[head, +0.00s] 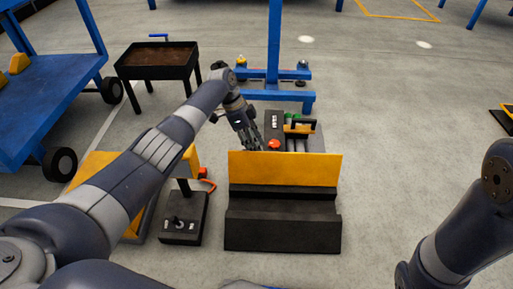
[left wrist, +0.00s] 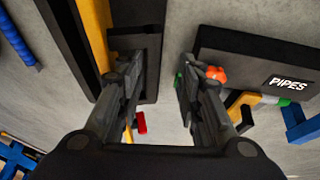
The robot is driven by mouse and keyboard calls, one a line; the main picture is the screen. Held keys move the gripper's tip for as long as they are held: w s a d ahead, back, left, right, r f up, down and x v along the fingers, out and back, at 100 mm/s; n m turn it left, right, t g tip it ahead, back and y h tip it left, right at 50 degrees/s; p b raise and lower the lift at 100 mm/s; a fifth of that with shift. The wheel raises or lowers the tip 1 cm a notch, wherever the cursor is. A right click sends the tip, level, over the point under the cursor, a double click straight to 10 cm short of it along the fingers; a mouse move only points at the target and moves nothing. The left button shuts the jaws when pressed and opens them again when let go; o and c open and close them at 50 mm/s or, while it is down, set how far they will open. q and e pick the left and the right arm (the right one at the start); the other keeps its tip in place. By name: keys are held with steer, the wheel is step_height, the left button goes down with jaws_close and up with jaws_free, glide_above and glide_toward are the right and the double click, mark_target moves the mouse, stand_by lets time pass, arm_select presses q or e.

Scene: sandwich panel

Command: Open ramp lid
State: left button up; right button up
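The yellow panel (head: 285,168), which looks like the ramp lid, stands upright on the black stepped base (head: 282,230) in the head view. In the left wrist view its yellow edge (left wrist: 95,32) runs along the left side beside black parts. My left gripper (head: 251,146) is just behind the panel's top left part, and its fingertips are partly hidden there. Whether a finger touches the panel I cannot tell. My right arm shows at the right; its gripper is out of view.
A black box marked PIPES (left wrist: 265,65) and an orange knob (left wrist: 215,74) lie close to the right finger in the left wrist view. A black control box (head: 184,218) stands left of the base. A blue cart (head: 45,100) is far left.

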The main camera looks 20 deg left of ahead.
arm_select(q)
steer(key=v, duration=0.9)
steer(key=shift+a+r, duration=0.15)
steer(key=shift+r, duration=0.1)
